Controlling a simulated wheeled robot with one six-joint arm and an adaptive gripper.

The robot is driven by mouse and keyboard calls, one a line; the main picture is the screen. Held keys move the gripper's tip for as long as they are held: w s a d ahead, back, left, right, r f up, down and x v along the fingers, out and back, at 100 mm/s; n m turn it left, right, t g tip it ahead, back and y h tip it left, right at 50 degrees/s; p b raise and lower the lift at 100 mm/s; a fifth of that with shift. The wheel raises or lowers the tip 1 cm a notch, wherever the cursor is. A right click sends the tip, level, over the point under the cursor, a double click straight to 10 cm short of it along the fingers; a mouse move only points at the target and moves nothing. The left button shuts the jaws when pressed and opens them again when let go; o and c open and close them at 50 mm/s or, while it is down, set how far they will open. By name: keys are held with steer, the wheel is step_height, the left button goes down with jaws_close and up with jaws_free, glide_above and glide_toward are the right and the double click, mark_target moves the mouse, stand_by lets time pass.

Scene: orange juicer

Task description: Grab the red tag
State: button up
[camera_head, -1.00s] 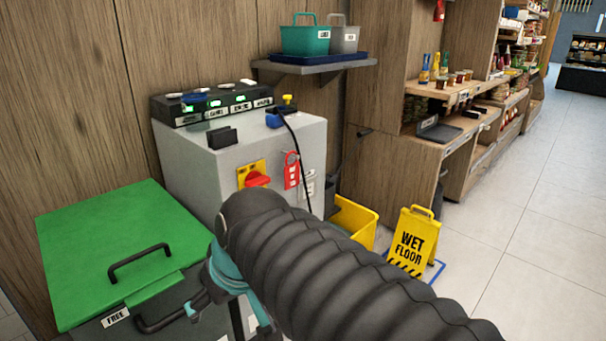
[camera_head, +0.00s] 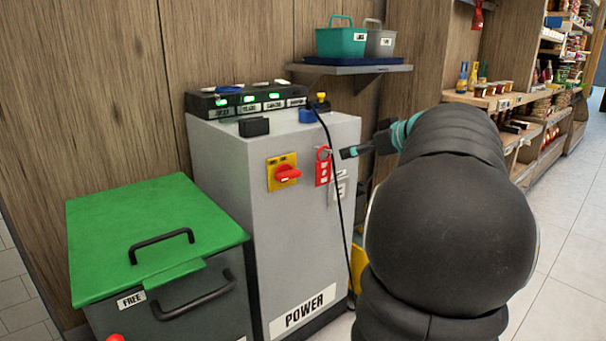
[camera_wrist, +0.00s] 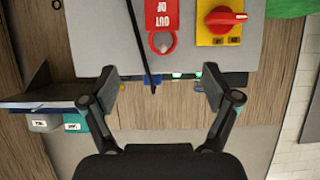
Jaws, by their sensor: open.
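The red tag (camera_head: 322,170) hangs on the front of the grey power cabinet (camera_head: 225,170), right of the red rotary switch (camera_head: 286,174). In the wrist view, which is upside down, the tag (camera_wrist: 163,16) shows at the top with part of its lettering and its ring. My gripper (camera_head: 350,153) is just right of the tag in the head view, apparently apart from it. In the wrist view my gripper (camera_wrist: 158,90) is open with nothing between its fingers, and the tag lies above the gap.
A black cable (camera_head: 333,165) hangs down the cabinet close to the tag. A shelf (camera_head: 350,69) with bins is above. A green-lidded bin (camera_head: 150,225) stands left.

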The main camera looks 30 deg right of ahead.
mark_target(325, 161)
steer(key=shift+f+x, duration=0.15)
steer(key=shift+x, duration=3.25)
steer(key=shift+f+x, duration=0.15)
steer(key=shift+x, duration=3.2)
steer(key=shift+s+a, duration=0.1)
steer(key=shift+s, duration=0.05)
steer(key=c, duration=1.1)
